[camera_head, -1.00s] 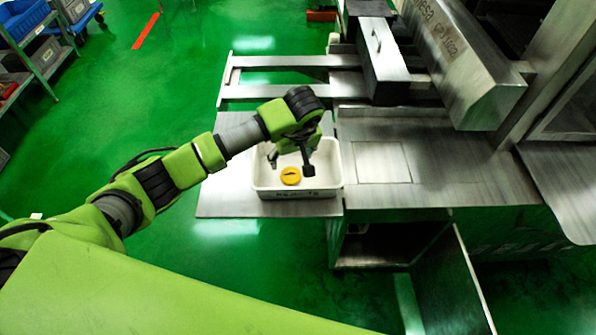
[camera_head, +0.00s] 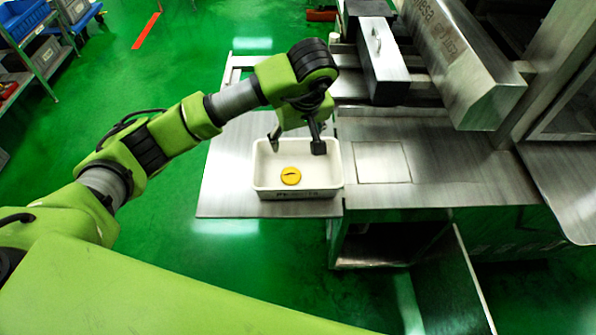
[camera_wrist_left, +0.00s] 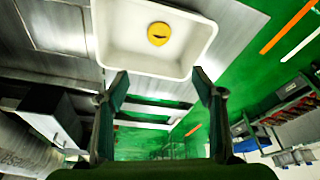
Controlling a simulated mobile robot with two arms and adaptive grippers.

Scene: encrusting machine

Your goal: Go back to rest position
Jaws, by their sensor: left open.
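My left gripper (camera_head: 296,146) is open and empty, raised above the back part of a white bin (camera_head: 262,180). A round yellow item (camera_head: 291,176) with a dark mark lies on the bin's floor, apart from the fingers. In the left wrist view my gripper's two fingers (camera_wrist_left: 163,86) stand wide apart with nothing between them. There the bin (camera_wrist_left: 112,45) with the yellow item (camera_wrist_left: 159,34) shows beyond the fingertips. My right gripper is not in view.
The bin stands on a metal shelf (camera_head: 225,180) beside the steel machine (camera_head: 450,150). A rack with blue crates (camera_head: 25,22) is at far left. Green floor (camera_head: 190,70) is open between.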

